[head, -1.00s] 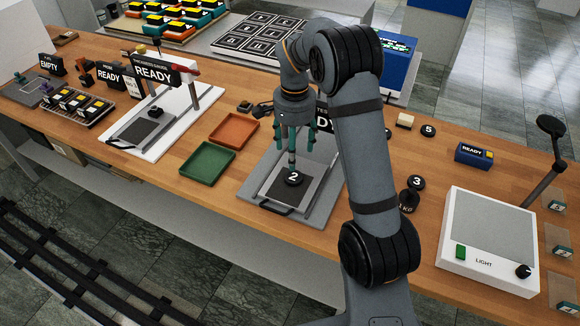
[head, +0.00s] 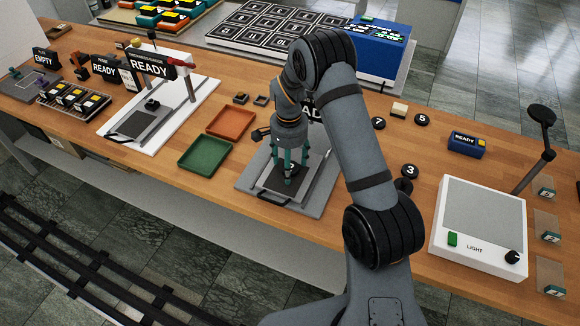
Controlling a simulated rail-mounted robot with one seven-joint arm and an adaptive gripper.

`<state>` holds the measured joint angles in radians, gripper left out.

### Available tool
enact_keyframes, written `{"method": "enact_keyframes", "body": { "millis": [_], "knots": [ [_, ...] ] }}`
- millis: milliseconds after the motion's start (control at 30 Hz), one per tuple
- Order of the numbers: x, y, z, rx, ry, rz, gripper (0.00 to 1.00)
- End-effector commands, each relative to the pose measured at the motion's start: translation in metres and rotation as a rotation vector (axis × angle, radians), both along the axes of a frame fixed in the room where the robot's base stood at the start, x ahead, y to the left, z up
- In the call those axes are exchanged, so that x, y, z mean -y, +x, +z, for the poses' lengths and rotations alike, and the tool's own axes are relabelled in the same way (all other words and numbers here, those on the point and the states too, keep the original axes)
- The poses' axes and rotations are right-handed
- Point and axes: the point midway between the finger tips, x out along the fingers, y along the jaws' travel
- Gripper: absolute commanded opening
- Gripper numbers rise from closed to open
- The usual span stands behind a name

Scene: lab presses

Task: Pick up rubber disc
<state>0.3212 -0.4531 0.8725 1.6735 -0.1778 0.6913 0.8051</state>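A black rubber disc (head: 291,166) lies on the dark plate of the middle press (head: 246,178). It is mostly hidden behind my gripper's fingers; its label "2" shows in the earlier frame. My gripper (head: 289,174) points down with its green fingers low over that plate, right at the disc. The fingers look spread apart. I cannot tell whether they touch the disc. Other black discs lie on the table to the right: one marked 3 (head: 410,171), one marked 5 (head: 422,119) and one marked 7 (head: 378,123).
A green tray (head: 203,159) and an orange tray (head: 231,122) stand left of the press. Another press (head: 130,130) with a READY sign is further left. A light box (head: 480,240) stands at the right. Open tabletop lies between the discs and the blue READY box (head: 467,144).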

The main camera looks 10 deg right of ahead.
Motion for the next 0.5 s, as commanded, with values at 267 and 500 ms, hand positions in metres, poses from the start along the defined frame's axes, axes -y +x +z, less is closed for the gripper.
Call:
{"method": "enact_keyframes", "body": {
  "millis": [267, 500],
  "knots": [
    [0.0002, 0.0002, 0.0002, 0.000, 0.000, -0.001, 0.56],
    [0.0002, 0.0002, 0.0004, 0.000, 0.000, -0.001, 0.42]
  ]
}}
